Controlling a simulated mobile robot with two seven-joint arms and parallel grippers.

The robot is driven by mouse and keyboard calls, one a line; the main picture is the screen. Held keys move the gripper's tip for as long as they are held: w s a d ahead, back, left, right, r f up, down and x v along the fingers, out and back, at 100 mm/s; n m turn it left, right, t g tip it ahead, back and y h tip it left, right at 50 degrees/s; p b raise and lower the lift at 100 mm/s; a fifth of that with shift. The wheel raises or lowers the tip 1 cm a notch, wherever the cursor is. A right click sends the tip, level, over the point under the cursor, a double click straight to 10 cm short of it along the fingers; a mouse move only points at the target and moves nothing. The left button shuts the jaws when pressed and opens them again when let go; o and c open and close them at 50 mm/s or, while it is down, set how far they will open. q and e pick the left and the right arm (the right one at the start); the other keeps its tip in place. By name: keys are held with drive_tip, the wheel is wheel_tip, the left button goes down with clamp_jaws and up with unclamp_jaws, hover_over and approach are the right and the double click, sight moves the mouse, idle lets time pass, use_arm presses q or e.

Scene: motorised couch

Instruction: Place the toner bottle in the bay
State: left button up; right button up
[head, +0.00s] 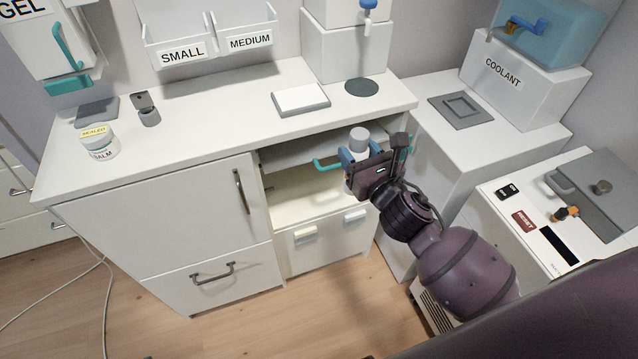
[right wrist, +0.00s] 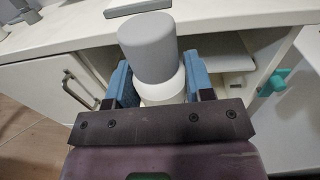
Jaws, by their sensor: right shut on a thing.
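The toner bottle, white with a grey cap (head: 358,138), is upright in my right gripper (head: 356,160). The right wrist view shows the grey cap (right wrist: 148,48) and white body (right wrist: 162,92) between the two blue fingers (right wrist: 160,82), which are shut on it. The bay (head: 300,187) is an open, pale compartment under the counter, with a teal handle (head: 328,164) at its upper front. The gripper and bottle are at the bay's front right, near the counter edge; the bottle's lower part is hidden in the head view. My left gripper is not in view.
The white counter (head: 215,125) overhangs the bay. On it are a balm jar (head: 99,142), a white-topped grey block (head: 300,99) and a dark disc (head: 361,87). A closed cabinet door (head: 165,222) is left of the bay. A coolant unit (head: 520,85) stands at right.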

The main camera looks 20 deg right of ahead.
drive_tip(key=w+d+f+n+g+y+b, duration=0.1)
drive_tip(key=w+d+f+y+b, duration=0.15)
drive_tip(key=f+b, duration=0.75)
drive_tip(key=w+d+f+n+y+b, duration=0.2)
drive_tip(key=w+d+f, duration=0.1)
drive_tip(key=f, duration=1.5)
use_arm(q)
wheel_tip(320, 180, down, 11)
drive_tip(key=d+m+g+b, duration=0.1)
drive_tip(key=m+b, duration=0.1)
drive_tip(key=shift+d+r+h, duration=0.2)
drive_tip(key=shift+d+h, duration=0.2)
use_arm(e)
drive_tip(key=x, duration=1.8)
drive_tip(key=shift+w+d, duration=0.2)
drive_tip(key=shift+d, duration=0.1)
use_arm(q)
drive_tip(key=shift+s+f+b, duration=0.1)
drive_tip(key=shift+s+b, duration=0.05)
drive_tip(key=shift+b, duration=0.15)
use_arm(e)
drive_tip(key=shift+f, duration=0.2)
